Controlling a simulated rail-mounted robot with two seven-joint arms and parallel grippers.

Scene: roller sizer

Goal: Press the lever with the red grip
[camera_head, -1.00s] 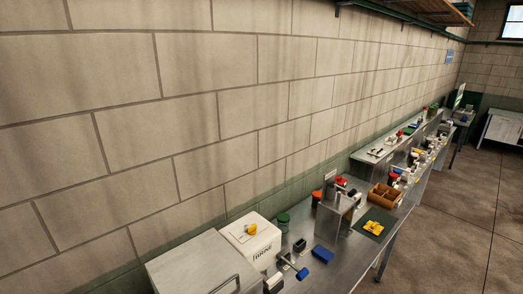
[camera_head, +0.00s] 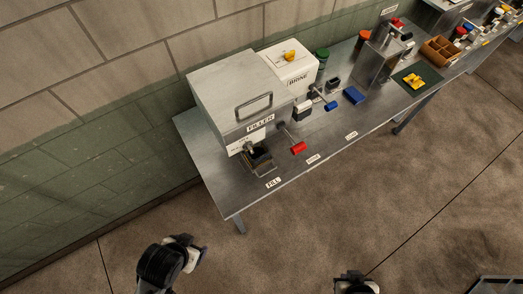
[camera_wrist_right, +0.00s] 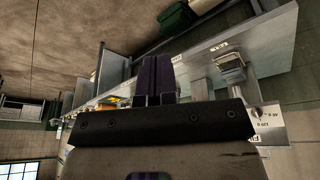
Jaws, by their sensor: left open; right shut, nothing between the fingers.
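The lever with the red grip (camera_head: 298,148) stands out from the front of the filler machine (camera_head: 238,95) on the metal table, its short rod angled down toward the table's front edge. A similar lever with a blue grip (camera_head: 331,105) is farther along to the right. My left gripper (camera_head: 196,251) is open and empty, over the floor in front of the table's near end, well apart from the lever. My right gripper shows at the bottom edge of the head view; in the right wrist view its dark fingers (camera_wrist_right: 156,76) are together with nothing between them. I cannot make out the red grip there.
A dark holder (camera_head: 258,160) sits left of the red grip. A white brine box (camera_head: 290,70), a green-lidded jar (camera_head: 321,55) and a blue block (camera_head: 353,95) stand farther right. A wooden tray (camera_head: 438,50) is beyond. The floor (camera_head: 300,220) before the table is clear.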

